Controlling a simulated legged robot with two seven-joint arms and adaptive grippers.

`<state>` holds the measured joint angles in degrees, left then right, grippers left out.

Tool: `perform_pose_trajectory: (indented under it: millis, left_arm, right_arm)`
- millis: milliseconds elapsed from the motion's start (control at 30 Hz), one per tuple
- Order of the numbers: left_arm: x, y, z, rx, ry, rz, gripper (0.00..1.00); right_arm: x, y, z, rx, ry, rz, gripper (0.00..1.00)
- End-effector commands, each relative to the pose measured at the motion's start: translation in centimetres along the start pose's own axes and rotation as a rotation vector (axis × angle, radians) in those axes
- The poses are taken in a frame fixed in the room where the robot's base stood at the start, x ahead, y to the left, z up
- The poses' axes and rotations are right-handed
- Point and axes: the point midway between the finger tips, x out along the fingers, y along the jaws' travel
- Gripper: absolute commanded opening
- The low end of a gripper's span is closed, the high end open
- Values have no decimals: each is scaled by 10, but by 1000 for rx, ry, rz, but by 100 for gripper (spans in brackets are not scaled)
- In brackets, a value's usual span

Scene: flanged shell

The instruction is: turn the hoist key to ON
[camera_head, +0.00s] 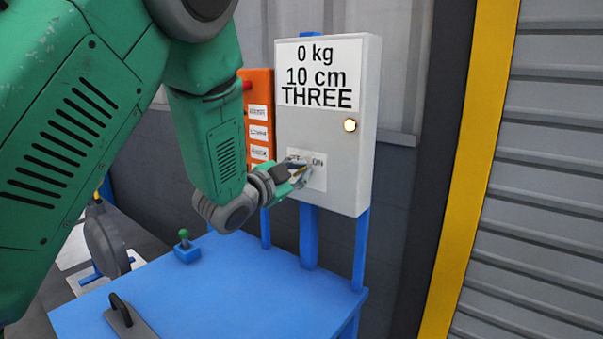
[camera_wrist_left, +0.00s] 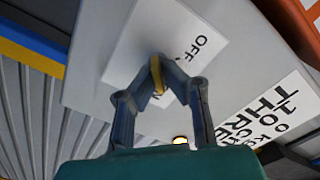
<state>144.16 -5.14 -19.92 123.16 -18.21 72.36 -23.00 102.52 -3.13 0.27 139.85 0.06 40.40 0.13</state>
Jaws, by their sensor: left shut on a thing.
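The hoist key (camera_head: 303,168) is a small yellow piece on the white OFF/ON label (camera_head: 320,181) of the grey control box (camera_head: 288,115). In the left wrist view the key (camera_wrist_left: 156,74) shows as a yellow strip between my fingertips. My left gripper (camera_head: 304,172) is shut on the key; it also shows in the left wrist view (camera_wrist_left: 156,66). My fingers partly cover the label's words. How far the key is turned, I cannot tell. My right gripper is out of view.
The box front reads "0 kg, 10 cm, THREE" and has a lit lamp (camera_head: 350,125). An orange panel (camera_head: 258,88) stands left of it. A blue table (camera_head: 230,285) below carries a green-knobbed lever (camera_head: 185,247) and a grey plate with a handle (camera_head: 128,318).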

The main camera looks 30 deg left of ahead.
Motion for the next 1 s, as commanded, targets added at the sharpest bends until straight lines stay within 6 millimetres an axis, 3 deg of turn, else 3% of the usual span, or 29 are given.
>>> perform_pose_trajectory:
  millis: [233, 267, 300, 667, 767, 1000]
  left_arm:
    - [0, 2, 1, -1, -4, 5, 0]
    - [0, 2, 2, -1, -4, 5, 17]
    - [0, 2, 2, -1, -4, 5, 26]
    - [-4, 1, 1, -2, -2, 2, 26]
    - [-14, 1, 1, -1, -4, 2, 26]
    - [-63, 1, 2, -4, -5, 2, 26]
  right_arm:
    - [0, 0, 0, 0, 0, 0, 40]
    - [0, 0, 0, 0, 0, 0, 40]
    - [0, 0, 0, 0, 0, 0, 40]
    - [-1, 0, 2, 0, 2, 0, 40]
    - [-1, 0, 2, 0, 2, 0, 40]
    - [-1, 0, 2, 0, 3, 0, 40]
